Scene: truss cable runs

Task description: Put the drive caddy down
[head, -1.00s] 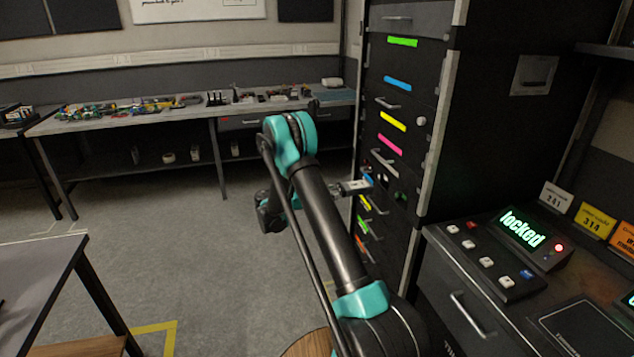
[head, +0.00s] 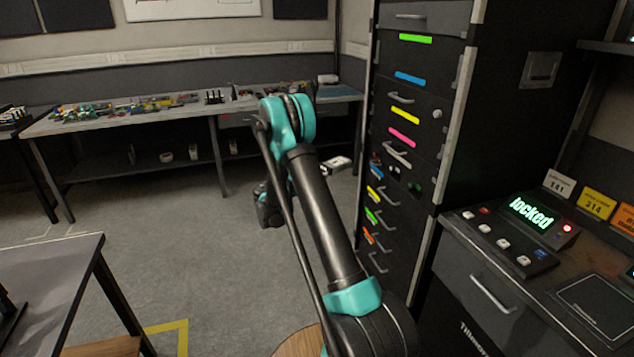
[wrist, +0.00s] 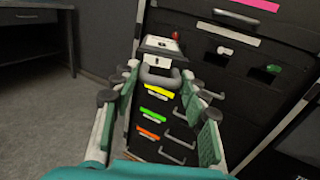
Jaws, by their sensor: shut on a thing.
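The drive caddy is a small pale-topped box with a dark front and a grey loop handle. In the wrist view the drive caddy (wrist: 160,48) sits ahead of my gripper (wrist: 160,76), its handle between the fingertips. My gripper is shut on the caddy, with green-padded fingers on either side of the handle. In the head view the caddy (head: 336,164) hangs in the air, left of the rack. My gripper is mostly hidden behind my arm there.
The dark rack (head: 405,140) has colour-striped drawers with protruding handles. A control panel (head: 510,235) reading "locked" stands at right. A cluttered bench (head: 140,125) runs along the back wall. A dark table (head: 50,265) is at lower left. Floor between them is open.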

